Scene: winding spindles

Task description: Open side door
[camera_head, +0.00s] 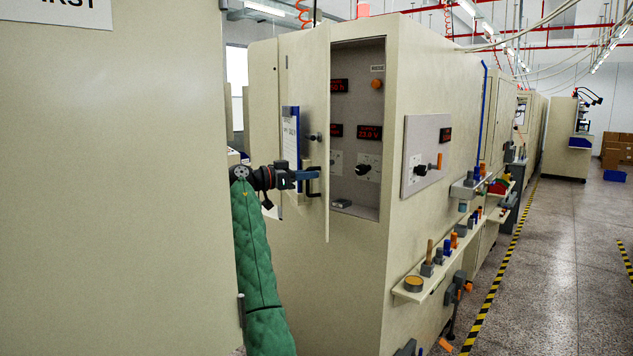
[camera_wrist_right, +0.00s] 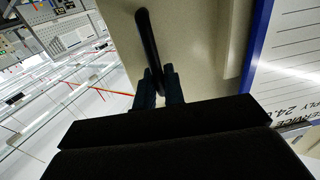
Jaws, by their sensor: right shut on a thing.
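The side door (camera_head: 316,110) is a cream panel on the machine cabinet (camera_head: 420,240). It stands swung open, showing a grey recess (camera_head: 357,110) with red displays and knobs. My right gripper (camera_head: 312,175) is shut on the door's dark handle (camera_head: 313,187). In the right wrist view the black bar handle (camera_wrist_right: 148,35) runs down between the two fingers (camera_wrist_right: 158,88). My left gripper is out of view.
A blue-edged clipboard (camera_head: 290,138) hangs on the door near my gripper. A large cream panel (camera_head: 110,180) fills the left. Small shelves (camera_head: 425,285) with tools jut from the cabinet's right side. The aisle floor (camera_head: 560,260) at right is clear.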

